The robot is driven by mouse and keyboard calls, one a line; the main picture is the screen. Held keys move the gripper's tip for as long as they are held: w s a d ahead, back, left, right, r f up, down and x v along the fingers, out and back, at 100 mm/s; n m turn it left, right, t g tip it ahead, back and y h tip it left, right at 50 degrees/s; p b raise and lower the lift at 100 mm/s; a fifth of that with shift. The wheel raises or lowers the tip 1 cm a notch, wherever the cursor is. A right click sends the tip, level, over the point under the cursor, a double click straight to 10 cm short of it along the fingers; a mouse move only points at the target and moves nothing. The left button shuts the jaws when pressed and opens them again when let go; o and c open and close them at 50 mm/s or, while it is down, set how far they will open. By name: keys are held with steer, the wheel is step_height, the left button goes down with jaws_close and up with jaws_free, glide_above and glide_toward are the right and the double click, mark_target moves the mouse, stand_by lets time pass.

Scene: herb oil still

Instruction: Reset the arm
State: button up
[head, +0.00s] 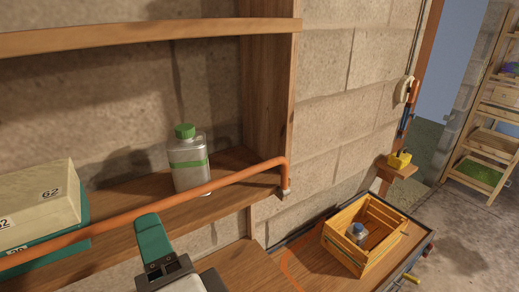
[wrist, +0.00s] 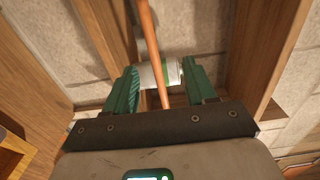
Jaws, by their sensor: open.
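My gripper (wrist: 160,69) is open, its two green fingers spread apart in the wrist view. In the head view it shows at the bottom (head: 150,222), below and in front of the shelf, with one green finger clear to see. A clear bottle with a green cap and green band (head: 188,165) stands upright on the shelf. In the wrist view the bottle (wrist: 172,72) shows beyond the fingers, lined up with the gap. A copper pipe (head: 225,182) runs in front of the bottle, and crosses it in the wrist view (wrist: 149,40). Nothing is seen held.
The pipe and the shelf board (head: 235,160) are close to my gripper. Boxes (head: 45,207) sit on the shelf at left. A wooden crate (head: 345,255) holding another bottle (head: 357,232) stands on the lower bench at right. A wooden rack (head: 484,150) stands far right beside open floor.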

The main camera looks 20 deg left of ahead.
steer(key=w+d+f+n+g+h+b, duration=0.1)
steer(key=w+d+f+h, duration=0.15)
steer(key=d+f, duration=0.6)
steer(key=w+d+f+n+g+h+b, duration=0.15)
steer(key=d+f+h, duration=0.25)
steer(key=d+f, duration=0.4)
steer(key=w+d+f+n+h, duration=0.1)
steer(key=w+d+f+h, duration=0.25)
steer(key=d+f, duration=0.5)
steer(key=s+d+f+n+g+h+b, duration=0.1)
steer(key=s+d+f+g, duration=0.1)
steer(key=s+d+f, duration=0.3)
steer(key=s+d+f+g+h+b, duration=0.1)
steer(key=s+d+f+h, duration=0.1)
steer(key=d+f, duration=0.45)
steer(key=s+d+f+n+g, duration=0.1)
steer(key=s+d+f+g, duration=0.1)
steer(key=s+d+f, duration=0.2)
steer(key=s+d+f+n+g+h+b, duration=0.1)
steer(key=s+d+f+g, duration=0.2)
steer(key=s, duration=0.6)
steer(key=shift+s+d+f+n, duration=0.4)
steer(key=shift+d+f, duration=0.55)
steer(key=shift+d, duration=0.15)
